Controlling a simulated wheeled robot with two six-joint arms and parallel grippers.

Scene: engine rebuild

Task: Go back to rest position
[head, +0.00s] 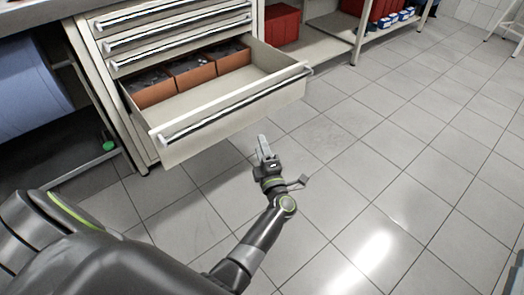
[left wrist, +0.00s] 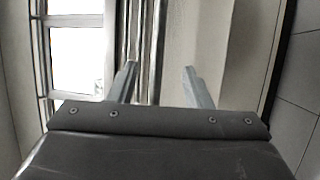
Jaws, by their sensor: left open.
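My left gripper (head: 264,149) is in the middle of the head view, in front of the open drawer (head: 217,144) and to the right of its front centre. Pale panels and metal bars show behind the fingers there. My left arm reaches in from the lower left of the head view. My right gripper is in neither view.
The drawer holds brown boxes (head: 190,77) with dark parts at its back; its front part is bare. Closed drawers (head: 172,27) sit above it. A blue drum (head: 32,78) is at left. Red bins (head: 281,24) stand behind. Tiled floor (head: 400,150) at right is clear.

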